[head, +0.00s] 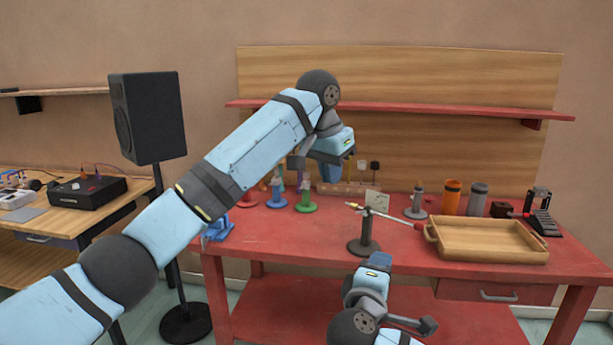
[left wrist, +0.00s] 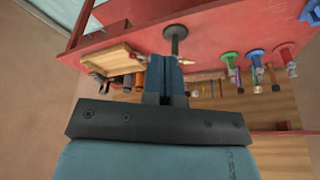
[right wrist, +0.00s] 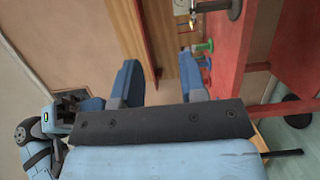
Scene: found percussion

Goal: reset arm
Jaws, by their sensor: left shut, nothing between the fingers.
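My left arm reaches in from the left across the head view, with its elbow raised. My left gripper (head: 328,173) hangs over the back of the red table (head: 290,240). In the left wrist view the two fingers of the left gripper (left wrist: 166,78) are together with nothing between them. My right gripper (head: 378,261) is low at the front of the table in the head view. In the right wrist view the right gripper (right wrist: 158,82) has its fingers apart, with no object between them.
On the table are a wooden tray (head: 490,256), a dark stand (head: 364,245) with a thin stick across it, an orange cylinder (head: 451,198), a grey cylinder (head: 478,200) and several coloured stands (head: 306,204). A black speaker (head: 148,115) stands left.

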